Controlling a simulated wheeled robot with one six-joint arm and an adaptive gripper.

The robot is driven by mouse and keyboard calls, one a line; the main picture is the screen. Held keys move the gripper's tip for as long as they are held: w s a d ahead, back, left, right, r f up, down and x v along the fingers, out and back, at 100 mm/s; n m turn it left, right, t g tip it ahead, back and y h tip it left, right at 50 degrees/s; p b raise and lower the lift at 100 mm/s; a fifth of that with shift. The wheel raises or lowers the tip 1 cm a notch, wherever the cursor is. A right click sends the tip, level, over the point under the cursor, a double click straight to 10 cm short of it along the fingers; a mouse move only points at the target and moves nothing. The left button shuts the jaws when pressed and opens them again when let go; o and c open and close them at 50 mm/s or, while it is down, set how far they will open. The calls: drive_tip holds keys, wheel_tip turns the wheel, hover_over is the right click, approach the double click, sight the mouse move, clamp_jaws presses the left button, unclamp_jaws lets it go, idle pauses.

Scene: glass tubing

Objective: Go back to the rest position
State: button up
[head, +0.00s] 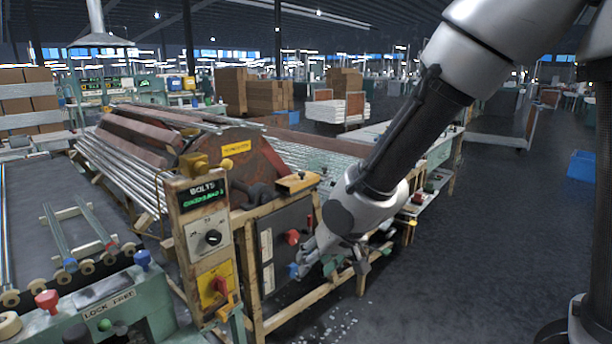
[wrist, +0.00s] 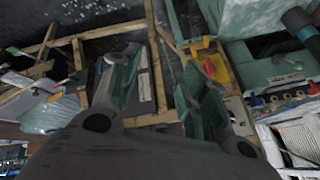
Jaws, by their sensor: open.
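My gripper (head: 318,262) hangs at the end of my arm in the head view, in front of the wooden-framed machine (head: 272,322) and close to its dark control panel (head: 284,238). In the wrist view my gripper (wrist: 165,85) has its two fingers spread apart, with nothing between them. The gap to the panel cannot be told. My arm reaches down from the upper right. Part of the panel is hidden behind my gripper.
A post with a dial and a yellow switch plate (head: 215,285) stands left of my gripper. A green bench (head: 120,310) with coloured knobs is at the lower left. Glass tubes (head: 120,165) lie on the machine. The floor (head: 470,250) at right is clear, with a blue bin (head: 582,165) farther off.

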drive_tip(key=s+d+r+m+h, duration=0.1)
drive_tip(key=s+d+r, duration=0.4)
drive_tip(key=d, duration=0.6)
drive_tip(key=s+d+r+m+h, duration=0.1)
drive_tip(key=s+d+r, duration=0.4)
drive_tip(key=d, duration=0.7)
drive_tip(key=s+d+r+m+h, duration=0.1)
drive_tip(key=s+d+r, duration=0.4)
drive_tip(key=d, duration=0.6)
drive_tip(key=shift+s+d+r+h, duration=0.15)
drive_tip(key=shift+d+r+h, duration=0.15)
drive_tip(key=shift+h, duration=0.6)
drive_tip(key=shift+a, duration=0.1)
